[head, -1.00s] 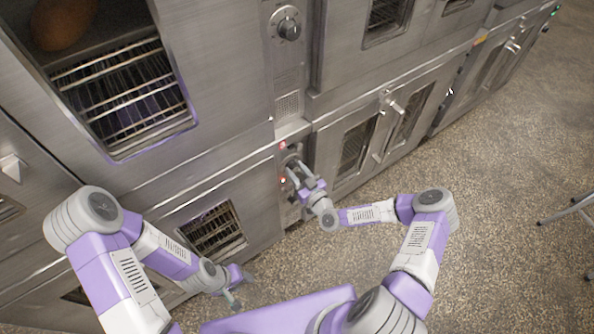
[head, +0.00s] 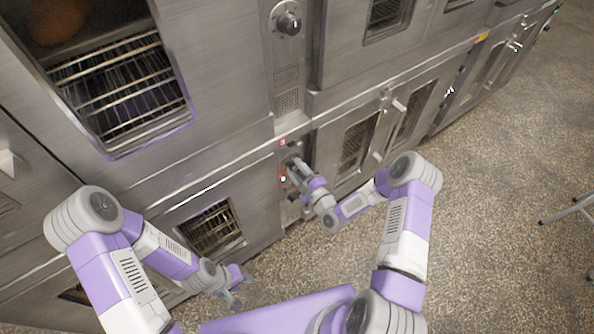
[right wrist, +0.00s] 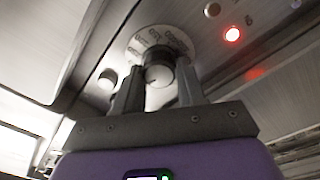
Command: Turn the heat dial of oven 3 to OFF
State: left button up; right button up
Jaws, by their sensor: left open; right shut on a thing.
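The heat dial, a metal knob (right wrist: 159,74) on a pale round plate with printed marks (right wrist: 168,38), shows in the right wrist view. My right gripper (right wrist: 157,86) is shut on the knob, one finger on each side. The printing is too blurred to read, so I cannot tell the setting. In the head view my right gripper (head: 295,164) is at the lower control panel (head: 290,210), between two oven fronts, and largely hides the dial. My left gripper (head: 236,287) is open and empty, low in front of the lower left oven.
A red light (right wrist: 232,34) glows beside the dial. Another dial (head: 289,23) is on the panel above. An oven door with a handle (head: 399,105) is right of my right gripper. The speckled floor (head: 500,200) is clear, except for metal legs (head: 570,209) at the right edge.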

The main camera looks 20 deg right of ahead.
jog(key=shift+d+n+b, duration=0.1)
jog(key=shift+n+b, duration=0.2)
jog(key=shift+n, duration=0.7)
jog(key=o, duration=1.1)
jog(key=shift+c, duration=0.2)
jog(key=shift+s, duration=0.1)
jog(key=p+v, duration=0.1)
jog(key=v, duration=0.6)
jog(key=shift+s, duration=0.15)
jog(key=shift+f, duration=0.1)
